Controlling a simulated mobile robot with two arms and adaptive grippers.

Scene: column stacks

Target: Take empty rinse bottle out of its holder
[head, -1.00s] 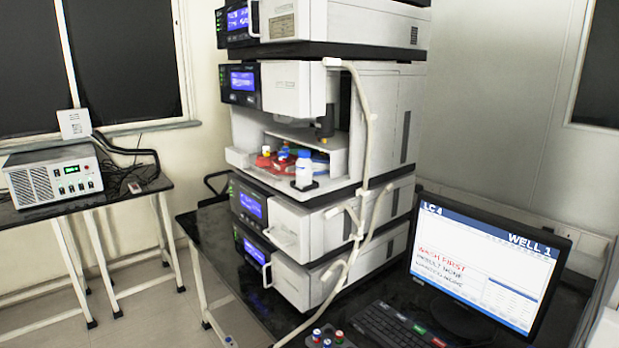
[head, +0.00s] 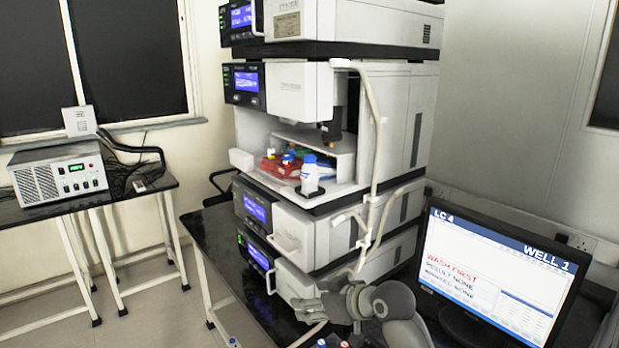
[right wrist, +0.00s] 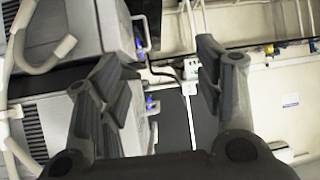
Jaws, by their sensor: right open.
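The rinse bottle (head: 310,177) is white with a blue cap. It stands upright in a dark holder (head: 310,192) at the front right of the open bay in the instrument stack. I cannot tell from here whether it is empty. My right gripper (head: 308,308) is low at the front of the stack, below the bottle and apart from it. In the right wrist view its two fingers (right wrist: 155,65) are spread with nothing between them. The bottle does not show in that view. My left gripper is out of view.
A red tray (head: 282,169) with small vials lies left of the bottle. A pale tube (head: 374,150) hangs down the stack's right front. A monitor (head: 500,275) stands at the right, its screen reading "WASH FIRST". A side table (head: 150,188) stands at the left.

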